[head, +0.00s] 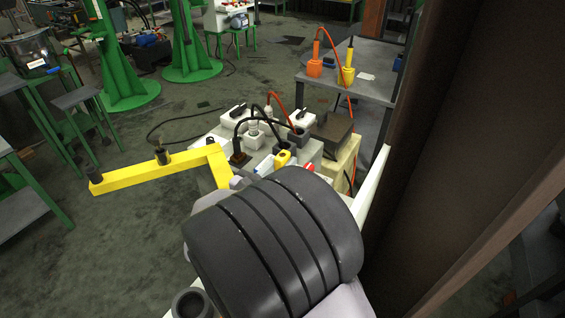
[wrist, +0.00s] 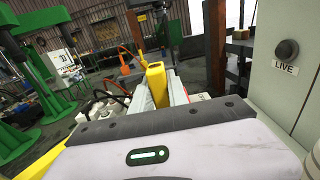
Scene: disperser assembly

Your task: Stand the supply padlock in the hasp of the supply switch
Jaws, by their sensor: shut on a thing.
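In the wrist view my gripper (wrist: 160,88) is shut on a yellow block-like body, which I take to be the supply padlock (wrist: 156,72). Its shackle cannot be made out. Pale fingers stand on both sides of it. In the head view a small yellow piece (head: 283,158) shows just beyond my dark arm link, probably the same padlock. My arm hides most of the gripper there. A grey box with a round black knob (wrist: 287,50) and a LIVE label (wrist: 285,69) stands at the right of the wrist view. I cannot make out the supply switch's hasp.
White and grey electrical units (head: 253,138) with black and orange cables crowd the surface beyond my arm. A yellow beam (head: 150,174) reaches left. A grey bench (head: 358,85) carries an orange device (head: 314,66) and a yellow one (head: 346,75). A dark post (head: 440,130) bounds the right.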

